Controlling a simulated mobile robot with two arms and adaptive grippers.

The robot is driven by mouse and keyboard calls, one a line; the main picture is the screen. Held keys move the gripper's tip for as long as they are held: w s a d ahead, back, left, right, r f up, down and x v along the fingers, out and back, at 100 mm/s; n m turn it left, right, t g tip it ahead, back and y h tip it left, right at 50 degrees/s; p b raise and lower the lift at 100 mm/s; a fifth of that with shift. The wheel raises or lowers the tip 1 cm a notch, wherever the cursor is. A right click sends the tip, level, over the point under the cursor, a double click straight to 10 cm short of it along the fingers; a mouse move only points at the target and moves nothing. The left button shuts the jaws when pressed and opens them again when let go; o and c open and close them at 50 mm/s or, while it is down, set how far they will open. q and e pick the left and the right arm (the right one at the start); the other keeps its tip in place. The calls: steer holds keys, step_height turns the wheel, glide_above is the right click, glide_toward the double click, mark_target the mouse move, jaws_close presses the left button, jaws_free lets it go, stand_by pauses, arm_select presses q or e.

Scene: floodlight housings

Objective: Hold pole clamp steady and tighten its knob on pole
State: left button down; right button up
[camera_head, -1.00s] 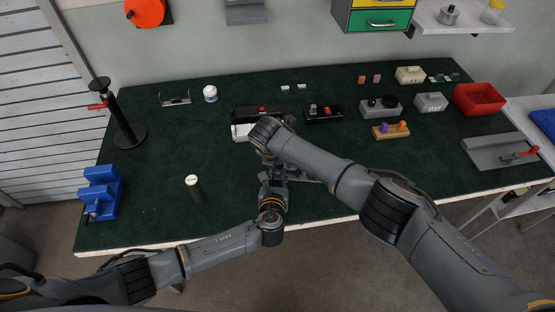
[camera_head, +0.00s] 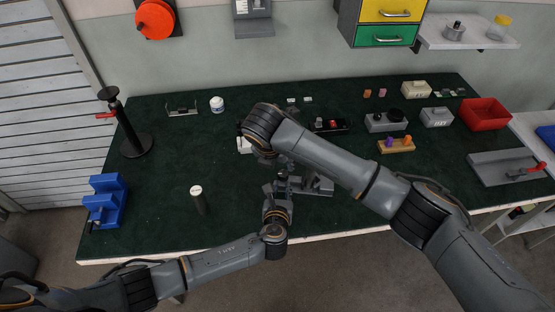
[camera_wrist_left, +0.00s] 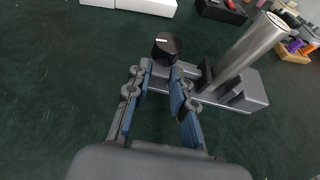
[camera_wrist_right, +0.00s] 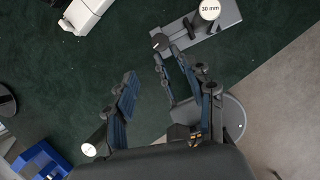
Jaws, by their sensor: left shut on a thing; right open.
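The grey pole clamp (camera_wrist_left: 240,92) stands on the green mat with a black knob (camera_wrist_left: 167,46) at its side and a silver pole (camera_wrist_left: 248,50) in it. In the right wrist view the pole's white end, marked 30 mm (camera_wrist_right: 209,10), shows at the top. My left gripper (camera_wrist_left: 160,78) is shut on the clamp beside the knob. My right gripper (camera_wrist_right: 168,80) is open and empty, above and apart from the clamp, with the knob (camera_wrist_right: 160,42) beyond its fingertips. In the head view my right arm hides its own fingers and part of the clamp.
A white-topped cylinder (camera_head: 198,199) and a blue block (camera_head: 105,201) stand to the left. A black stand (camera_head: 136,145) is behind them. A white box (camera_wrist_right: 84,14) lies near the clamp. Several small parts and a red bin (camera_head: 485,114) are at the right.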

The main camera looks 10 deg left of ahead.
mark_target(283, 174)
steer(key=shift+s+r, duration=0.1)
steer(key=shift+r, duration=0.1)
steer(key=shift+d, duration=0.1)
steer(key=w+f+n, duration=0.1)
steer(key=f, duration=0.2)
steer(key=w+f+n+y, duration=0.1)
steer(key=w+f+n, duration=0.1)
steer(key=f, duration=0.2)
steer(key=w+f+n+y, duration=0.1)
steer(key=w+f+n, duration=0.1)
steer(key=f, duration=0.2)
steer(key=shift+d+f, duration=0.1)
steer(key=shift+d, duration=0.3)
jaws_close()
